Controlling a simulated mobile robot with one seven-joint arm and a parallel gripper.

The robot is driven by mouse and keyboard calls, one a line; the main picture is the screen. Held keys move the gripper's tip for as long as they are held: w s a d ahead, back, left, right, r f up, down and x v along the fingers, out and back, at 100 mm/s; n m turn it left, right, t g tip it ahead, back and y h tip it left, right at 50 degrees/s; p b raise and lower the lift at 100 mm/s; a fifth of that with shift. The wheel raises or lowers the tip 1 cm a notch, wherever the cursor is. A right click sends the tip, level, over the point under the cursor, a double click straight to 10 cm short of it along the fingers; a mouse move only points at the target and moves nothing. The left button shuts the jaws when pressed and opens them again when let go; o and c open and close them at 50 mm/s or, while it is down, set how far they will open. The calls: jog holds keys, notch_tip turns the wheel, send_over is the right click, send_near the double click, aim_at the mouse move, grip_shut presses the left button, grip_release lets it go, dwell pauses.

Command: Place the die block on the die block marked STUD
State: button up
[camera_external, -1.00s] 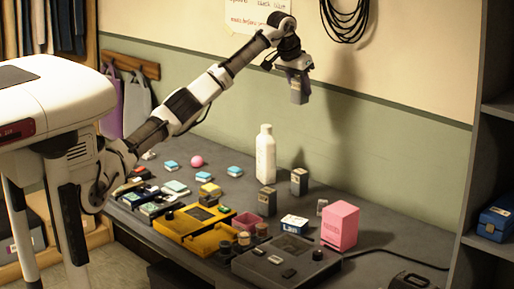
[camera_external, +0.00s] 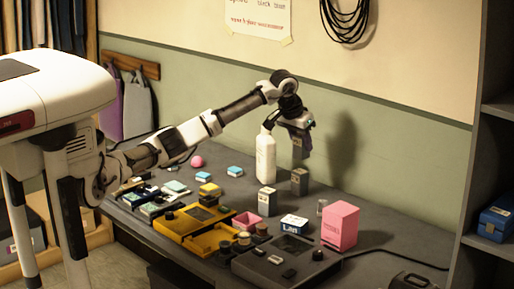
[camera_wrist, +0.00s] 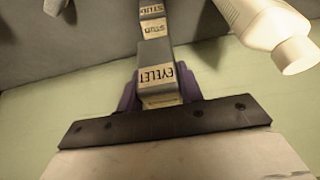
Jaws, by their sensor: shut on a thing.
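My gripper (camera_external: 299,133) is shut on a grey die block (camera_external: 299,149). In the wrist view this held die block (camera_wrist: 155,77) carries a cream label reading EYELET. Another grey die block (camera_external: 299,182) stands upright on the table below it, and a small gap seems to show between them. In the wrist view the die block marked STUD (camera_wrist: 153,27) appears just beyond the held one, with STUD labels on two faces. The held block hides part of it. A third grey die block (camera_external: 267,201) stands nearer the front left, its label unreadable.
A white bottle (camera_external: 265,160) stands close to the left of my gripper; it also shows in the wrist view (camera_wrist: 262,22).

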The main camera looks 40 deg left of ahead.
aim_at(301, 154)
jog(key=shift+f+p, duration=0.35)
jog(key=shift+f, duration=1.6)
jog(key=shift+f, duration=0.1)
jog(key=shift+f, duration=0.1)
jog(key=o, duration=1.1)
jog(key=b+v, duration=0.2)
jog(key=v, duration=1)
